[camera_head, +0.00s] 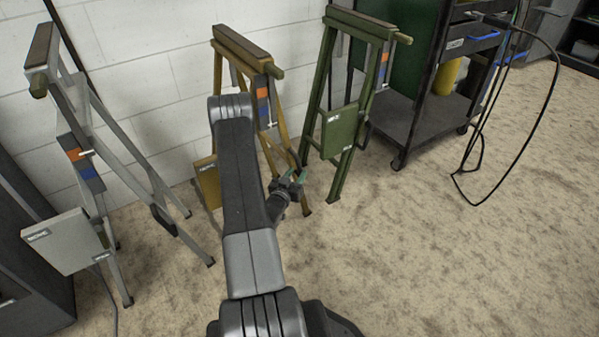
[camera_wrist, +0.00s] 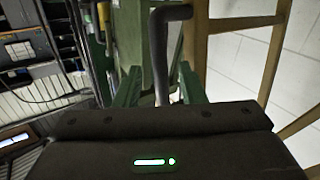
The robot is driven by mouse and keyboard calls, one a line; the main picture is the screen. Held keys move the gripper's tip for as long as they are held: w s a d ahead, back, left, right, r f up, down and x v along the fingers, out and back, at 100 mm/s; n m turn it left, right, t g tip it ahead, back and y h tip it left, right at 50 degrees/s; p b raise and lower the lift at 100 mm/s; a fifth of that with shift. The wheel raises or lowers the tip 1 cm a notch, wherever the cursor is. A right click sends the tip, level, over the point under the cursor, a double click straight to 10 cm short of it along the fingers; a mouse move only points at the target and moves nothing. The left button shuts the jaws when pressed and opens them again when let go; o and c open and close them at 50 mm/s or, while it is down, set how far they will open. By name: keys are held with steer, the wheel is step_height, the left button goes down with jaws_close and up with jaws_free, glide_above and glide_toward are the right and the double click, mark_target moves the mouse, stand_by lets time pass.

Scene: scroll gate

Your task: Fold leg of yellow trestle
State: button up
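The yellow trestle (camera_head: 241,47) stands against the white block wall, with its legs spread. My arm hides part of its legs in the head view. A panel (camera_head: 207,183) hangs low on its left, and an orange and blue marked strip (camera_head: 263,103) is on its right. My gripper (camera_head: 292,181) is low by its right legs. In the wrist view the green-tipped fingers (camera_wrist: 158,88) stand apart, with a grey bent handle (camera_wrist: 160,55) between them and gaps on both sides. Tan trestle bars (camera_wrist: 243,24) lie just right of it. I cannot tell whether the fingers touch the handle.
A grey trestle (camera_head: 88,125) stands at the left and a green trestle (camera_head: 345,105) close at the right, its panel (camera_head: 340,130) near my gripper. A dark cart (camera_head: 425,125) and a hanging black cable (camera_head: 540,115) are farther right. The carpet in front is clear.

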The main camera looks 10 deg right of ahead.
mark_target(299, 170)
steer(key=shift+b+x, duration=0.3)
steer(key=shift+x, duration=1.45)
steer(key=shift+a, duration=0.1)
jaws_close()
